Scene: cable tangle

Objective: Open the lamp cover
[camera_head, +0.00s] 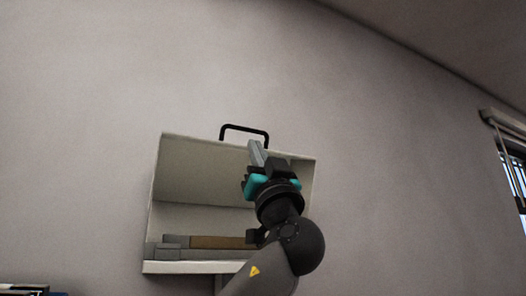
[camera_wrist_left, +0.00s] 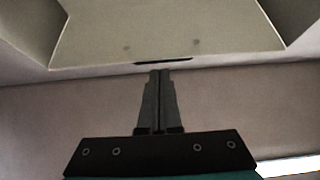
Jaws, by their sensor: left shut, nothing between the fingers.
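The lamp (camera_head: 151,225) is a pale box on the wall, and its inside shows from the front. The cover (camera_head: 205,170) appears swung up, with its inner face toward me. A black handle (camera_head: 245,128) stands up from its top edge. My left gripper (camera_head: 254,150) is shut and empty, pointing up in front of the cover, just below the handle in the picture. In the left wrist view, its closed fingers (camera_wrist_left: 160,74) point at a pale panel (camera_wrist_left: 170,30) with a thin dark bar at its edge. I cannot tell whether they touch. My right gripper is out of view.
Grey and brown blocks (camera_head: 222,242) lie along the bottom inside the lamp. My left arm covers the lower right of the box. A window with a blind (camera_head: 512,160) is at the far right. The wall around the box is bare.

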